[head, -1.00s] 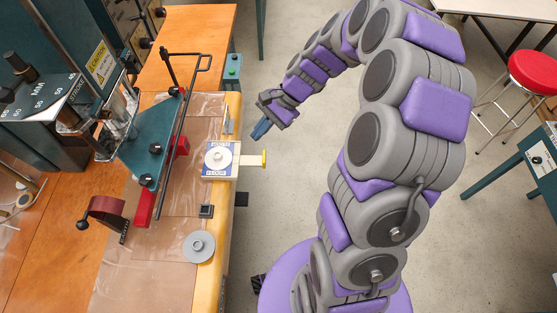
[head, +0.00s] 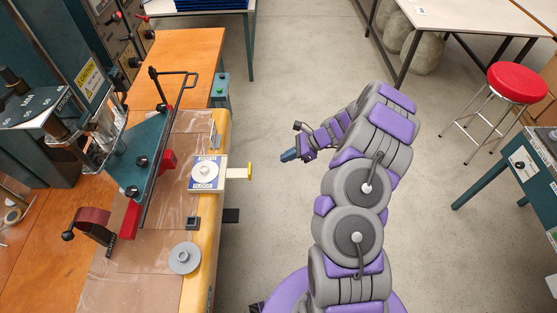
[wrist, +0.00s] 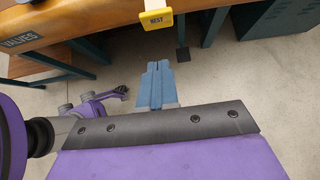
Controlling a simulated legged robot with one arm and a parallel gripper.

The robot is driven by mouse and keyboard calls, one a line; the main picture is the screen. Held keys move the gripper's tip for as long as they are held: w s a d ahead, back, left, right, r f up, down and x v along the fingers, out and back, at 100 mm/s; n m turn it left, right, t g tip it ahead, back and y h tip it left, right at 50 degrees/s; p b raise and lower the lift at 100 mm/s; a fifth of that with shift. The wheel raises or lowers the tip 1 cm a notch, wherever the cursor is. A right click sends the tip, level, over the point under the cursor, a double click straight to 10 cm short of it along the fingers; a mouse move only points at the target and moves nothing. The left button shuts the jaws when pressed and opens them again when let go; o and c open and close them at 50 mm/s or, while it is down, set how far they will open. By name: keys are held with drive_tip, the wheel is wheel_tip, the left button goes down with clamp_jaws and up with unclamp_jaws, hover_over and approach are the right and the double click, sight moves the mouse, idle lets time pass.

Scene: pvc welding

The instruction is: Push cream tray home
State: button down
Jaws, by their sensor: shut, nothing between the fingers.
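The cream tray (head: 236,173) sticks out past the right edge of the bench in the head view, with a yellow handle (head: 250,171) at its outer end. A blue and white label plate (head: 207,184) with a pale round part (head: 206,170) on it sits at its inner end on the bench. In the wrist view the yellow handle (wrist: 157,20), marked "NEST", shows at the top, beyond my fingertips. My gripper (head: 289,155) is shut and empty, apart from the handle, to its right in the head view. Its blue fingers (wrist: 156,75) are together in the wrist view.
A grey disc (head: 185,258) and a small dark square block (head: 193,223) sit on the bench. A green welding machine with a black rail (head: 158,135) stands over it. Open floor (head: 272,215) lies right of the bench. A red stool (head: 517,83) stands far right.

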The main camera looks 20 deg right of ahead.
drive_tip(key=a+r+b+x, duration=0.1)
drive_tip(key=r+b+x, duration=0.1)
drive_tip(key=x, duration=0.9)
drive_tip(key=shift+w+a+b, duration=0.35)
drive_tip(key=shift+a+b, duration=0.2)
drive_tip(key=shift+a+f, duration=0.1)
drive_tip(key=shift+f, duration=0.05)
approach(204, 168)
drive_tip(key=x, duration=0.7)
drive_tip(key=shift+s+f, duration=0.1)
drive_tip(key=shift+f, duration=0.55)
drive_tip(key=shift+a, duration=0.5)
drive_tip(key=shift+w+r, duration=0.1)
drive_tip(key=shift+w, duration=0.15)
